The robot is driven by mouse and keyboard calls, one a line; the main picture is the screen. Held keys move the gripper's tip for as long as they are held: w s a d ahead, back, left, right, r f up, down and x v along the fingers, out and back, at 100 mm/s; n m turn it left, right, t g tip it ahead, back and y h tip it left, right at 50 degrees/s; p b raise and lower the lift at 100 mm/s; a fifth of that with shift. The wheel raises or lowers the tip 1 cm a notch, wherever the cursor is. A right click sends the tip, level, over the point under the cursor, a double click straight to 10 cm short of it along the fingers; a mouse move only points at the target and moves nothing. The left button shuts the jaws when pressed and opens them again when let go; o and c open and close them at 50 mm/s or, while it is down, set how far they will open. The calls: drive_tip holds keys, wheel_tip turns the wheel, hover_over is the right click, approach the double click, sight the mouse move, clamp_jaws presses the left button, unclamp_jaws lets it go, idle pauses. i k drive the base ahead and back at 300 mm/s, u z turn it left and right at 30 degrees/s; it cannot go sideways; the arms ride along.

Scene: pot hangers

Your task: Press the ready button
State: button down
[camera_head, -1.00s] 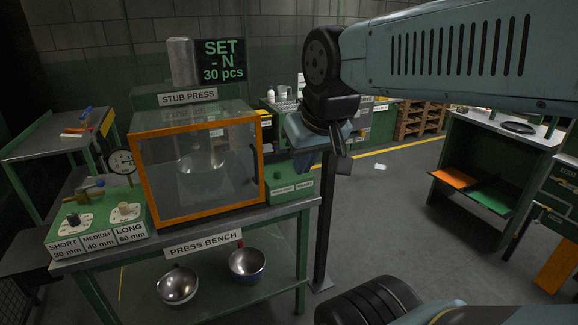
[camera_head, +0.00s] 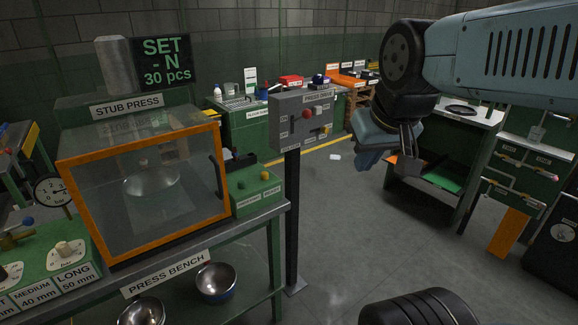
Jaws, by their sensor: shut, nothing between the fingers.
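A green control box (camera_head: 256,192) sits on the press bench, just right of the stub press (camera_head: 142,190). It carries a dark control at its left and a yellow button (camera_head: 265,176) at its right. Two small white labels are on its front, too small to read surely, so I cannot tell which control is the ready button. My gripper (camera_head: 404,164) hangs at right of centre, well right of the box and apart from it. It is shut and empty; its fingers are partly hidden by the wrist.
A grey control post (camera_head: 302,116) with red buttons stands between the bench and my gripper. The press has an orange-framed clear door (camera_head: 150,200) with a handle. Metal bowls (camera_head: 215,282) lie on the lower shelf. Open floor lies right of the post.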

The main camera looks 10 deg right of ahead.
sight(265, 175)
drive_tip(key=z, duration=0.8)
drive_tip(key=k, duration=1)
drive_tip(key=u, duration=1.45)
drive_tip(key=i, duration=1)
